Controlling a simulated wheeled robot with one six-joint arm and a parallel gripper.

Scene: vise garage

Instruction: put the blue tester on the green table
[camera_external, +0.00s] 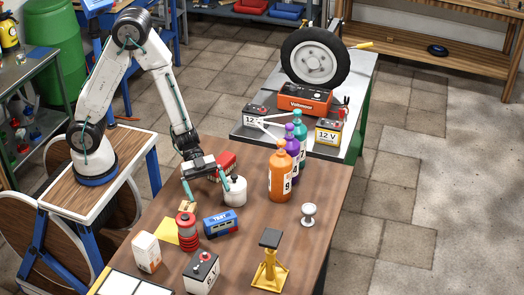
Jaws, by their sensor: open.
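The blue tester (220,223), a small box marked TEST, lies on the brown wooden table (345,185). My gripper (209,194) is open and empty, with its fingers pointing down. In the picture it is just above the tester, toward the far side; its exact height cannot be told. The green table (361,125) stands beyond the wooden table, with a grey top and a green side.
Several bottles (280,177) stand farther right. A tyre (315,58), a red case (303,98) and batteries (329,132) crowd the green table.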

